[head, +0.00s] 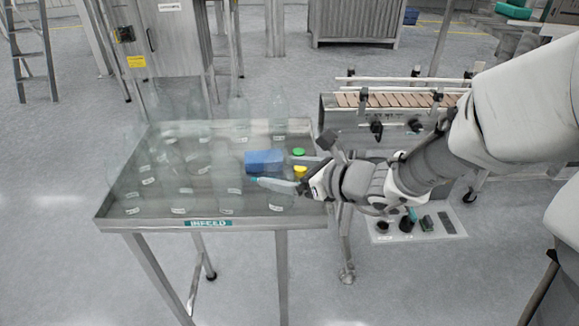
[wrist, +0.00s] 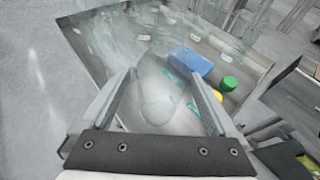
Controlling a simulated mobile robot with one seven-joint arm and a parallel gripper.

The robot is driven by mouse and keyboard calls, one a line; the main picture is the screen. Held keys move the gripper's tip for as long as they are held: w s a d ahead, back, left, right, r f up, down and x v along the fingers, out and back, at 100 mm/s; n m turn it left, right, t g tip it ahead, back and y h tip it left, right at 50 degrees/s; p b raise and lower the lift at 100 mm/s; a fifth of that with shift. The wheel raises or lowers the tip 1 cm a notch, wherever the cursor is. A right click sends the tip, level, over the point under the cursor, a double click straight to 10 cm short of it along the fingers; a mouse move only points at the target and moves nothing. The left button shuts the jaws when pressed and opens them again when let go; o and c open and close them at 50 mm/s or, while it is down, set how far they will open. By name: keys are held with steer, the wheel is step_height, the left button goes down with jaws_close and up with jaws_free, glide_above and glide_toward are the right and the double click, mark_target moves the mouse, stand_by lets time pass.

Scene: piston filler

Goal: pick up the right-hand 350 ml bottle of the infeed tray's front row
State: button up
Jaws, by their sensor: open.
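The infeed tray (head: 165,224) holds rows of clear, see-through bottles with small white labels. In the wrist view a clear bottle (wrist: 157,104) shows between the two spread fingers of my gripper (wrist: 162,76). I cannot tell whether either finger touches it.
A blue block (head: 264,161), a green cap (head: 298,152) and a yellow cap (head: 300,171) are at the tray's right side. Other clear bottles (head: 233,186) stand close to the left. A conveyor (head: 385,100) stands behind to the right.

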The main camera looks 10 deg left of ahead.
steer(key=b+x, duration=0.1)
steer(key=x, duration=0.4)
steer(key=shift+w+r, duration=0.1)
steer(key=shift+r, duration=0.05)
steer(key=c, duration=1.1)
